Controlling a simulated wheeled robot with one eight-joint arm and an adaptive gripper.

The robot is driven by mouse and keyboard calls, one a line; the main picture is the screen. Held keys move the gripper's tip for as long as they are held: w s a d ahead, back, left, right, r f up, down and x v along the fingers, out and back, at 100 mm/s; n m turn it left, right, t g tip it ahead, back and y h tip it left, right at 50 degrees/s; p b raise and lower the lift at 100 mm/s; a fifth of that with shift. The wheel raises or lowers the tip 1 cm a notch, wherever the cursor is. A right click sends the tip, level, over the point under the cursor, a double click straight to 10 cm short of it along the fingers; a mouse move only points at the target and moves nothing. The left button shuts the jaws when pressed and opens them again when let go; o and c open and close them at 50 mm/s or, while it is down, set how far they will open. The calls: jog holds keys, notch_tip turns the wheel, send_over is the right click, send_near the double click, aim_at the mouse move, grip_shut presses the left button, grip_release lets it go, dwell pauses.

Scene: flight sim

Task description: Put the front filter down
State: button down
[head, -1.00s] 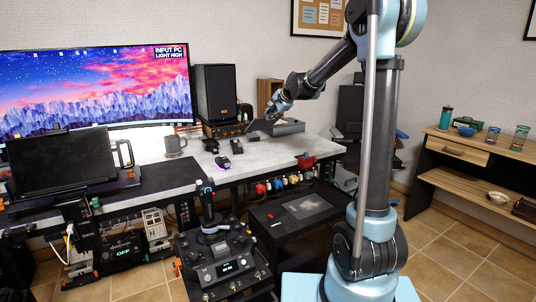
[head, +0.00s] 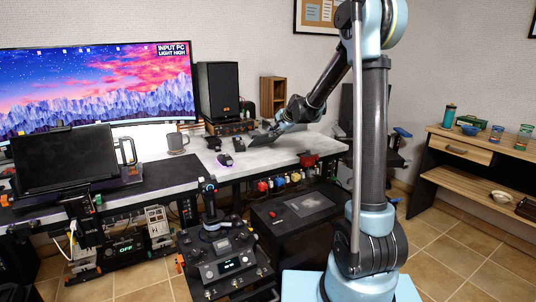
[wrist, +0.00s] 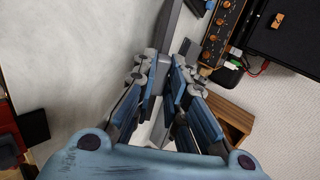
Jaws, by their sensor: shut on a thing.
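The front filter appears to be the dark grey flat piece (head: 262,137) at the far right part of the desk, beside my gripper (head: 280,126). In the wrist view my gripper (wrist: 164,68) has its blue padded fingers closed on a grey bar-like part of the filter (wrist: 169,28), which runs up between the fingertips. The filter is low over the pale desktop (head: 250,155). I cannot tell whether it touches the surface. Much of it is hidden by the fingers and the arm.
A black speaker (head: 218,92) and a wooden box (head: 272,95) stand behind my gripper. A mug (head: 177,143) and a lit mouse (head: 225,160) are to the left. The wrist view shows an orange-knobbed amplifier (wrist: 222,32) close by on the right.

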jog(key=shift+f, duration=0.15)
jog(key=c, duration=1.8)
grip_release()
jog(key=v, duration=0.8)
